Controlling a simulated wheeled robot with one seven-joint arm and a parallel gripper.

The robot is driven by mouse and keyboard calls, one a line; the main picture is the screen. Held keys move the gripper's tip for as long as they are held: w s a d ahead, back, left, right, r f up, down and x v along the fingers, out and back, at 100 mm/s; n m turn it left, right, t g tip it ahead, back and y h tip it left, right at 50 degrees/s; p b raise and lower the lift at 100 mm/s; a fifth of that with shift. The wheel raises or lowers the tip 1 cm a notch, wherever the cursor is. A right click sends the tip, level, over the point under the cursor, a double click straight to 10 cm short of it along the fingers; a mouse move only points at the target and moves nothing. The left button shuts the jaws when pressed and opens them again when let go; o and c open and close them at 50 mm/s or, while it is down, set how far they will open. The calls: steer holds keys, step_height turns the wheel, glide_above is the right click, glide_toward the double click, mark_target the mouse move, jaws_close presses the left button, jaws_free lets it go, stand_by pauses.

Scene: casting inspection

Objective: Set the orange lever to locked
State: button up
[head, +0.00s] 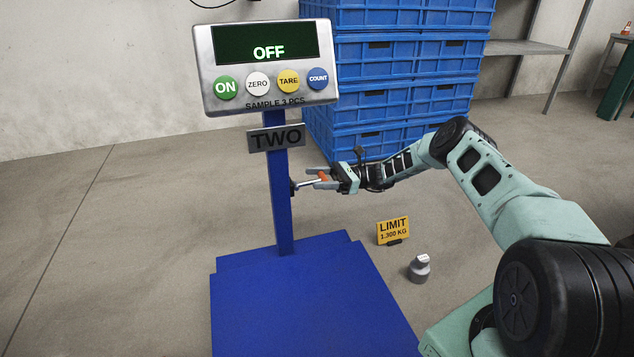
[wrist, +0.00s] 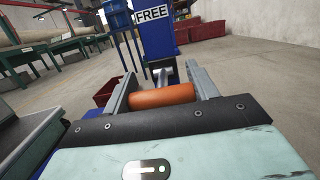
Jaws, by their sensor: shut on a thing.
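The orange lever (wrist: 162,96) lies crosswise between my gripper's two fingers in the wrist view, with a metal rod leading from it to the blue column (wrist: 158,35). A white FREE label (wrist: 151,15) is on the column above the rod. In the head view the lever's orange grip (head: 323,177) shows at my gripper (head: 322,178), beside the scale's blue column (head: 280,200). My gripper is shut on the lever. No locked label is visible in either view.
The scale's display (head: 267,45) reads OFF above several round buttons. The blue platform (head: 310,300) spreads below. A yellow LIMIT sign (head: 393,231) and a grey weight (head: 419,268) stand on the floor right of it. Blue crates (head: 400,70) are stacked behind.

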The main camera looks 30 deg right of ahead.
steer(key=shift+f+b, duration=1.05)
steer(key=shift+f, duration=0.8)
steer(key=o, duration=1.4)
steer(key=shift+r, duration=0.1)
steer(key=shift+b+v, duration=1.5)
steer(key=shift+v, duration=7.2)
